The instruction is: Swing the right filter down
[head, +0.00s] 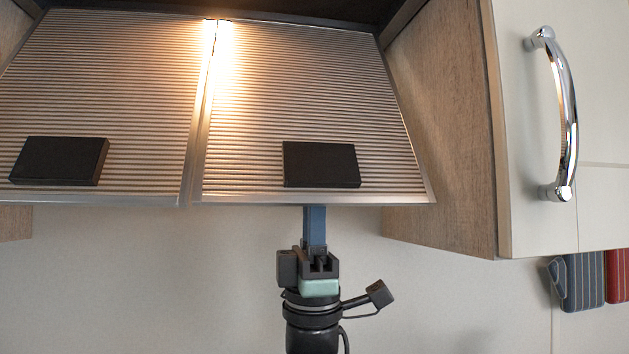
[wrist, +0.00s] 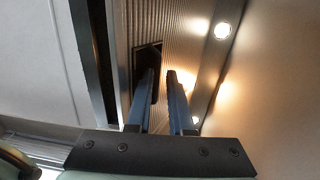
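The right filter (head: 310,110) is a ribbed metal panel with a black pad (head: 321,164) near its lower edge. It hangs at a slant beside the left filter (head: 110,100) and looks in line with it. My gripper (head: 315,215) is below the right filter, blue fingers pointing up. In the head view the fingertips are hidden behind its lower edge. In the wrist view my gripper (wrist: 161,76) has a gap between its fingers, with nothing visibly held. A dark block (wrist: 148,62) on a ribbed surface is close to the left finger; I cannot tell whether they touch.
A wooden side panel (head: 440,120) and a white cupboard door with a chrome handle (head: 567,115) stand to the right. A lit lamp (wrist: 222,30) shows in the wrist view. The pale wall below the filters is clear.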

